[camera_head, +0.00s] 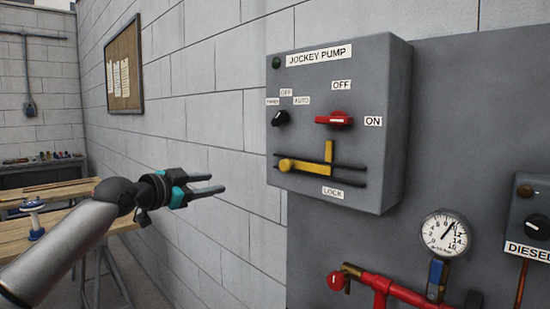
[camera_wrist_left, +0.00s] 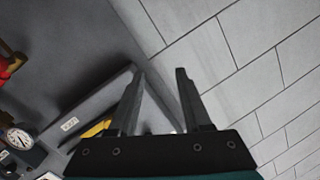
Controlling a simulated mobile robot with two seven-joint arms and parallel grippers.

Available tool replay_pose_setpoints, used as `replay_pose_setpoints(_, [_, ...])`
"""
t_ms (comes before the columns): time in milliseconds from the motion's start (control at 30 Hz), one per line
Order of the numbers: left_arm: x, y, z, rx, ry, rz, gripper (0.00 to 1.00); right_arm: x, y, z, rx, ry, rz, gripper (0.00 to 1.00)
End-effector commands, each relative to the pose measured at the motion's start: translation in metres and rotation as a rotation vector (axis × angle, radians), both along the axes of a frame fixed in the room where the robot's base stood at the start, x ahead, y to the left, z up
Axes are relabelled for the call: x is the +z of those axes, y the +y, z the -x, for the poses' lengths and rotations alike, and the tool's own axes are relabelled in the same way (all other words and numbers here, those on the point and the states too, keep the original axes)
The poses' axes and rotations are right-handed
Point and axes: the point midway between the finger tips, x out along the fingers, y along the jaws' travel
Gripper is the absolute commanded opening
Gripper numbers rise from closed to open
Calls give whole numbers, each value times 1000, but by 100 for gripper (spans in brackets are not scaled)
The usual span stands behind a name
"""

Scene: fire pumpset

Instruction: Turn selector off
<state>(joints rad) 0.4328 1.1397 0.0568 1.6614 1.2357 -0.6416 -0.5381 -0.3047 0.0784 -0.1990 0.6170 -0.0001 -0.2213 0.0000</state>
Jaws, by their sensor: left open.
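The JOCKEY PUMP box (camera_head: 386,130) is a grey panel on the wall. Its black selector knob (camera_head: 280,118) is at the upper left of the front, below the OFF label (camera_head: 286,92) and beside the AUTO label (camera_head: 302,100). The knob seems tilted toward AUTO, but it is small. My left gripper (camera_head: 217,182) is open and empty, left of and below the box, apart from it. In the left wrist view its two fingers (camera_wrist_left: 160,73) stand apart with nothing between them. The knob is not visible there. My right gripper is not in view.
A red switch handle (camera_head: 334,120) lies level, pointing to ON. A yellow lock slide (camera_head: 305,166) on dark rails juts out below the knob. A gauge (camera_head: 444,232), red pipe (camera_head: 392,290) and DIESEL box (camera_head: 530,218) are lower right. Space before the block wall is clear.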

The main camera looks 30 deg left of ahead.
Motion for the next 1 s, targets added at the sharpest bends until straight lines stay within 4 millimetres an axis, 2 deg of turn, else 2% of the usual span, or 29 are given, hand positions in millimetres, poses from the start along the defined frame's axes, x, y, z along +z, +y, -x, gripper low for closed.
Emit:
replay_pose_setpoints(33, [42,-16,14,-51,-54,-56,49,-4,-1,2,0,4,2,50])
replay_pose_setpoints(100, [83,-39,34,-111,-102,-119,49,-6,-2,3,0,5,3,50])
replay_pose_setpoints(200, [121,-66,59,-180,-147,-195,49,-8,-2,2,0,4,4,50])
replay_pose_setpoints(300, [141,-84,76,-223,-170,-244,49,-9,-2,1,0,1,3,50])
replay_pose_setpoints(433, [151,-94,84,-247,-182,-270,49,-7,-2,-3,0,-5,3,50])
replay_pose_setpoints(567, [154,-96,79,-249,-183,-269,49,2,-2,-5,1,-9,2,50])
replay_pose_setpoints(767, [156,-104,58,-249,-184,-267,49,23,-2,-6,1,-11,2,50])
replay_pose_setpoints(1000, [155,-115,24,-248,-184,-264,49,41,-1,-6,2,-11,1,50])
